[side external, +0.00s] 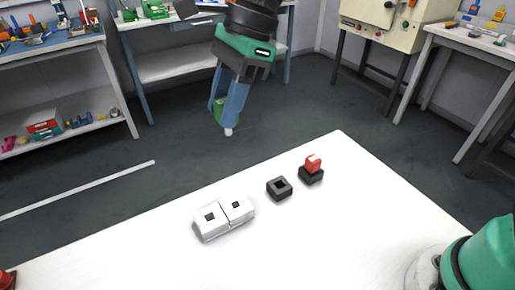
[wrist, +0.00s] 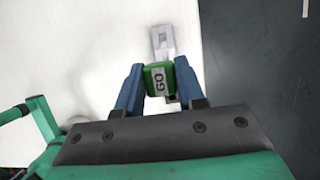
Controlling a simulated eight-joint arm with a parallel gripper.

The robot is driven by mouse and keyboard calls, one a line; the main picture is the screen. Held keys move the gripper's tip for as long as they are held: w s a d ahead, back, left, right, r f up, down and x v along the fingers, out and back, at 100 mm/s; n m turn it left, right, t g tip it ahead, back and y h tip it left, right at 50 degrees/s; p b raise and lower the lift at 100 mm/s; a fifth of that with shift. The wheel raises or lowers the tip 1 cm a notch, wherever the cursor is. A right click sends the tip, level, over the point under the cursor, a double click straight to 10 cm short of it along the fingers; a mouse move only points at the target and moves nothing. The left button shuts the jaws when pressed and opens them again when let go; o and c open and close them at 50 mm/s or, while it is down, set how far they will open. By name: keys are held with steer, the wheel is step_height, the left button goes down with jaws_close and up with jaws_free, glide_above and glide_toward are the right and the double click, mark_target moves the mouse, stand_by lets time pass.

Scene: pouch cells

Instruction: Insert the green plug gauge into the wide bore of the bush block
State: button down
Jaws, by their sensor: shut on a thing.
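My gripper (side external: 225,112) is shut on the green plug gauge (side external: 219,111) and holds it up in the air, beyond the table's far edge in the side view. The gauge's pale tip (side external: 228,132) points down. The white bush block (side external: 212,231) lies on the table with two dark square openings on top. The left opening (side external: 210,217) looks larger than the right one (side external: 236,205). My gripper is well above and apart from the block.
A dark grey block with a square opening (side external: 287,190) stands right of the bush block. Farther right is a red piece (side external: 313,162) in a black base (side external: 311,177). The white table (side external: 300,240) is clear in front. Benches and a machine stand behind.

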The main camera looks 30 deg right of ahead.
steer(key=shift+r, duration=0.5)
steer(key=shift+a, duration=0.15)
glide_above(203, 220)
steer(key=d, duration=0.1)
step_height(203, 220, down, 10)
steer(key=shift+d, duration=0.15)
steer(key=shift+f, duration=0.1)
steer(key=shift+f, duration=2.85)
steer(key=shift+f, duration=1.7)
steer(key=shift+c, duration=2.3)
jaws_free()
